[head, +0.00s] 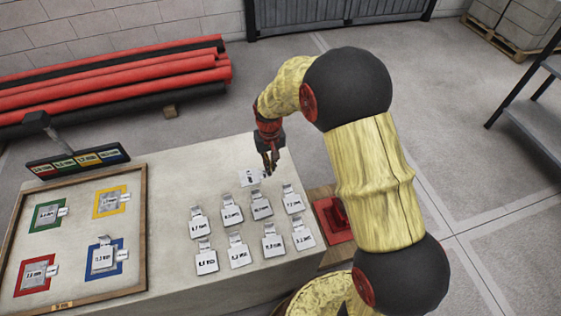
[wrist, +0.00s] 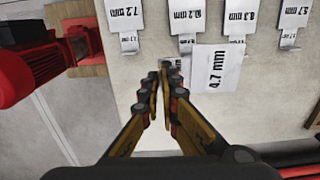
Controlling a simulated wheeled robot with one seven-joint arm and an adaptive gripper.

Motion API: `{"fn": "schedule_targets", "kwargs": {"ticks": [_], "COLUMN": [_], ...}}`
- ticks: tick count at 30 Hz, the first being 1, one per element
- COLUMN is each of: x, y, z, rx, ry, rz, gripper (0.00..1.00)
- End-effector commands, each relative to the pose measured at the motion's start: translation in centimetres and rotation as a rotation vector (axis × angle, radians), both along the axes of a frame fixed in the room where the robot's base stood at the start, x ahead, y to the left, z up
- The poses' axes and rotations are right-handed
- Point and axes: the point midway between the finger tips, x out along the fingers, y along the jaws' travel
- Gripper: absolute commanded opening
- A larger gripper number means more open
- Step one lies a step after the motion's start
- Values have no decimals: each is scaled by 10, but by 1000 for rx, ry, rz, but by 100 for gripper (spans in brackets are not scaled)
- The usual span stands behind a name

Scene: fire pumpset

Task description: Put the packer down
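The 4.7 mm packer has a white label card (wrist: 215,69) that shows right of my fingertips in the wrist view. In the head view this card (head: 249,178) is just left of my gripper, low over the pale tabletop. My gripper (head: 269,163) points down there. In the wrist view the fingers (wrist: 166,70) are nearly together, with the packer's thin plate seemingly between their tips. The plate is mostly hidden by the fingers. I cannot tell whether it touches the table.
A wooden-framed board (head: 145,225) with coloured squares is at left. A red vise-like block (head: 333,219) is at right. Bare tabletop (head: 190,165) lies left of my gripper.

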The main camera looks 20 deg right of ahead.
Motion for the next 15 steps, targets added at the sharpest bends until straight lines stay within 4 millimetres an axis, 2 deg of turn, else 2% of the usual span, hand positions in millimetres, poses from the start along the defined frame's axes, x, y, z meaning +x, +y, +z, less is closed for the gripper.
{"fn": "schedule_targets", "kwargs": {"ticks": [11, 15], "x": [46, 58], "y": [-65, -83], "z": [-39, -62], "rx": [0, 0], "ry": [0, 3], "rz": [-5, -3], "gripper": [0, 0]}}
